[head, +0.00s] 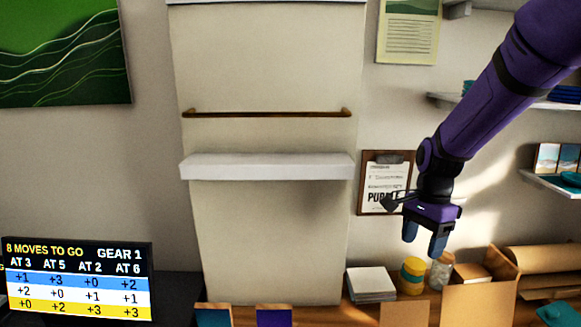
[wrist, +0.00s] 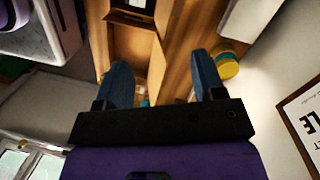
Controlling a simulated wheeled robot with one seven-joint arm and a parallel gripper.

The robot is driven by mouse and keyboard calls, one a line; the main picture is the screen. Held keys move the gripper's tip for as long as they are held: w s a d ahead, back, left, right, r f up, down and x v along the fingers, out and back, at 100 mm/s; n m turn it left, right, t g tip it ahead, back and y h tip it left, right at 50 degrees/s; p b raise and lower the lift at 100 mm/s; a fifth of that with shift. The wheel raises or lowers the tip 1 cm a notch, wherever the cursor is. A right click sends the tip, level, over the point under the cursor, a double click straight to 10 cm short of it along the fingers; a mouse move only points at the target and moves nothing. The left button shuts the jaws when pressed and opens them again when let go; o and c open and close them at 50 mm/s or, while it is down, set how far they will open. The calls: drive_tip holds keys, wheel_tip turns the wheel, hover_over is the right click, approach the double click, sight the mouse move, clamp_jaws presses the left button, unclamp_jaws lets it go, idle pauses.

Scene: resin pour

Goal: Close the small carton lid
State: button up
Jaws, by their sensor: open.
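My gripper (head: 424,243) hangs pointing down at the right of the head view, above the wooden counter, with its two blue fingers apart and nothing between them. In the wrist view my gripper (wrist: 161,72) also shows open. A brown cardboard carton (head: 490,300) stands on the counter at the lower right of the head view, with a cardboard flap standing up at its right side. In the wrist view a brown carton (wrist: 135,48) with raised cardboard panels lies ahead of the fingers, partly behind the left finger. I cannot tell which panel is its lid. My gripper is apart from it.
A yellow-banded jar (head: 412,276), a clear jar (head: 440,270) and a white stack (head: 370,284) stand on the counter. Brown rolls (head: 548,258) lie at the right. A clipboard (head: 386,183) hangs on the wall behind my gripper. A scoreboard (head: 78,282) stands lower left.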

drive_tip(key=s+d+r+n+t, duration=0.1)
drive_tip(key=s+r+n+t, duration=0.2)
drive_tip(key=s+r+n, duration=0.3)
drive_tip(key=s+d+r+n+t+h, duration=0.1)
drive_tip(key=s+r+n+t, duration=0.3)
drive_tip(key=s, duration=1.1)
drive_tip(key=shift+s+d+r+n, duration=0.15)
drive_tip(key=shift+s+r+n, duration=0.15)
drive_tip(key=shift+r+n, duration=2.2)
drive_tip(key=shift+w+r+m, duration=0.1)
drive_tip(key=shift+r+m, duration=0.55)
drive_tip(key=shift+m, duration=0.05)
drive_tip(key=n+g, duration=0.7)
drive_tip(key=n, duration=0.6)
hover_over(402, 307)
drive_tip(key=d, duration=0.2)
wheel_tip(402, 307, down, 16)
drive_tip(key=r, duration=0.1)
drive_tip(key=f+n, duration=0.1)
drive_tip(key=f, duration=0.6)
drive_tip(key=w+f+n+g, duration=0.1)
drive_tip(key=f+n, duration=0.1)
drive_tip(key=f, duration=0.5)
drive_tip(key=a+f+n, duration=0.1)
drive_tip(key=f+n, duration=0.1)
drive_tip(key=f, duration=0.5)
drive_tip(key=shift+w+a+f+g, duration=0.1)
drive_tip(key=shift+w+f+g, duration=0.2)
drive_tip(key=shift+f+g, duration=0.1)
drive_tip(key=shift+c, duration=0.4)
